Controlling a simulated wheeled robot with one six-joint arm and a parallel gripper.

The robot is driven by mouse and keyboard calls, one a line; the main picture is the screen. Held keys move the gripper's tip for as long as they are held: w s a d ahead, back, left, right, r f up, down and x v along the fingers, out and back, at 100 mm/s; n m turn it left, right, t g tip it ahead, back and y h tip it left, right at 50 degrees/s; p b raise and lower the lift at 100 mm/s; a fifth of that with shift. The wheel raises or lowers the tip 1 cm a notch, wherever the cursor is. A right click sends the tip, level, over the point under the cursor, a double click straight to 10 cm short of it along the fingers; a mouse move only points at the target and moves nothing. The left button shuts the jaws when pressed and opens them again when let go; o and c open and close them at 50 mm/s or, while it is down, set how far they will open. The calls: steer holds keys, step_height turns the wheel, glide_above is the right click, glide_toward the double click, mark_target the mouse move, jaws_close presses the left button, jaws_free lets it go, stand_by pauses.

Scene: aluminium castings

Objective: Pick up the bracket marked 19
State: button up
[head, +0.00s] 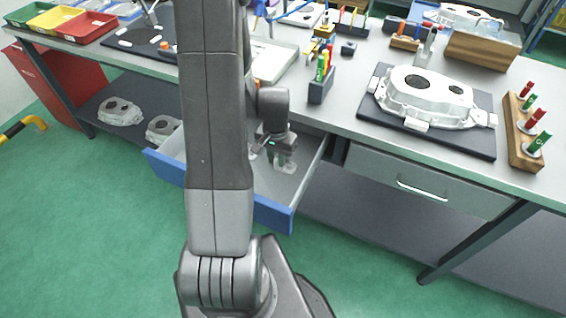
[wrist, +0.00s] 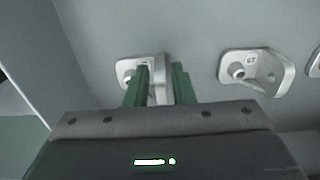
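A small light-metal bracket (wrist: 160,92) lies in the pulled-out blue-fronted drawer, between my gripper's fingers in the wrist view. Its label is partly hidden by a finger and I cannot read it. My gripper (wrist: 161,72) points down into the drawer with its green fingers apart, one on each side of the bracket's upright part. In the head view my gripper (head: 284,154) is low inside the drawer. A second bracket (wrist: 272,72) with a small label, too blurred to read surely, lies to the right, and part of a third bracket (wrist: 315,64) shows at the right edge.
The drawer's blue front (head: 272,213) and its side walls stand close around my gripper. The grey workbench top (head: 345,110) is above and behind. It carries a large casting on a dark mat (head: 472,138) and a pen holder (head: 321,88). The green floor in front is clear.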

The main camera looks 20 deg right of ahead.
jaws_close()
steer(key=shift+r, duration=0.15)
